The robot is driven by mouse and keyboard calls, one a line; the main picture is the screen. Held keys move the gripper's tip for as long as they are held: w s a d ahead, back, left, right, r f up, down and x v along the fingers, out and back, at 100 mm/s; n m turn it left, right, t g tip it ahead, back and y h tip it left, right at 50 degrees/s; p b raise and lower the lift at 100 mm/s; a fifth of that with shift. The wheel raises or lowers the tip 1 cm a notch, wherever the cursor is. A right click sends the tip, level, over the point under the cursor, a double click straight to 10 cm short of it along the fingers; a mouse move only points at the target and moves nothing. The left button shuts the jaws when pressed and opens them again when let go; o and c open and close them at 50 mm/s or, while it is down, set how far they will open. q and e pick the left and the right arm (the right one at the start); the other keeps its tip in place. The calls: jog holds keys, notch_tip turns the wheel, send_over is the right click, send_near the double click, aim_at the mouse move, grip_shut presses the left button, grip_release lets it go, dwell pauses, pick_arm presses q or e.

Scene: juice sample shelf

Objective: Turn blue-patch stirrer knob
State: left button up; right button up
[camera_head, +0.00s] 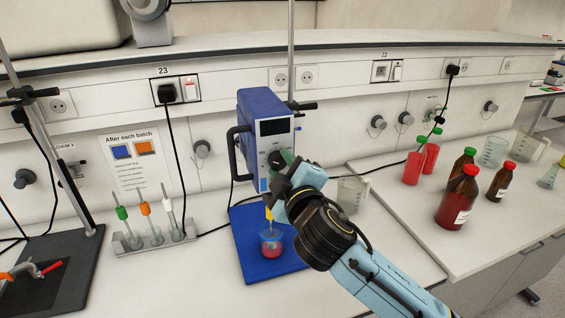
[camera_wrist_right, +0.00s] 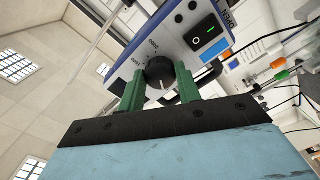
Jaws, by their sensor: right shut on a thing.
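The stirrer (camera_head: 258,112) is a blue upright unit with a white front, a dark display and a black handle on its left. A small blue patch (camera_head: 263,184) sits low on its front; the patch also shows in the right wrist view (camera_wrist_right: 210,74). The black round knob (camera_wrist_right: 160,72) has a white pointer line pointing toward the wrist camera. My right gripper (camera_head: 281,160) reaches the stirrer's front from the right. In the right wrist view its green fingers (camera_wrist_right: 161,79) stand either side of the knob, shut on it. My left gripper is out of view.
A beaker with red liquid (camera_head: 271,246) stands on the blue base plate (camera_head: 252,272) below the stirrer. Left are a rack of stirring rods (camera_head: 155,243) and a sign (camera_head: 138,165) reading "After each batch".

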dwell(0.4)
jog(key=o, duration=1)
jog(key=b+v, duration=0.2)
jog(key=v, duration=1.1)
jog(key=shift+s, duration=0.2)
jog(key=shift+d, duration=0.1)
